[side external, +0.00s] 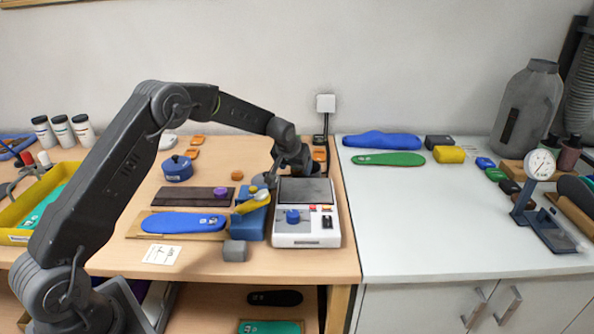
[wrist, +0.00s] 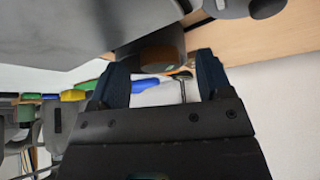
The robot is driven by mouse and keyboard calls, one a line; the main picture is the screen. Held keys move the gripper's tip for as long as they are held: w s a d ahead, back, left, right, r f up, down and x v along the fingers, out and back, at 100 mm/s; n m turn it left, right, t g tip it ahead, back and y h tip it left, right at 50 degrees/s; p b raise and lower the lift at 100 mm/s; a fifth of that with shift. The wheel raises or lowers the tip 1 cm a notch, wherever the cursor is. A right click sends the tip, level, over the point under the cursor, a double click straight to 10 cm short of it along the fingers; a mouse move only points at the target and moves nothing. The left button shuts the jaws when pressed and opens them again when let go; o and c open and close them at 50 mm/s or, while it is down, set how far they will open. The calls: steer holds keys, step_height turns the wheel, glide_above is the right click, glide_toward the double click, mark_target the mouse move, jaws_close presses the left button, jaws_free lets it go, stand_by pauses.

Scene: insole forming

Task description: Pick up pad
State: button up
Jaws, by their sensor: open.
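My gripper (wrist: 160,62) shows in the wrist view with its two dark blue fingers spread apart. A dark rounded thing with a brownish face (wrist: 162,59) shows between the fingertips; I cannot tell whether it is the pad or whether the fingers touch it. In the side view my gripper (side external: 302,163) is low over the rear of the white press-like device (side external: 292,240), and its fingertips are hard to make out. An orange pad-like piece (side external: 319,155) lies just behind it. More orange pieces (side external: 190,153) lie at the back left of the wooden table.
A blue insole (side external: 183,223) lies on a board left of the device. A blue block (side external: 251,222) with a yellow-handled tool and a grey cube (side external: 235,251) stand beside it. The white counter (side external: 425,215) at right is mostly clear in front.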

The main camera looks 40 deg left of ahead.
mark_target(296, 169)
steer(key=shift+w+f, duration=0.15)
steer(key=shift+f, duration=0.1)
steer(key=shift+c, duration=0.3)
steer(key=c, duration=1.1)
steer(key=shift+c, duration=0.4)
steer(key=shift+r, duration=0.15)
step_height(296, 169, up, 4)
steer(key=shift+a+r, duration=0.1)
steer(key=s+a+r, duration=0.6)
steer(key=s+a, duration=0.2)
steer(key=shift+a+r, duration=0.3)
steer(key=shift+a, duration=0.05)
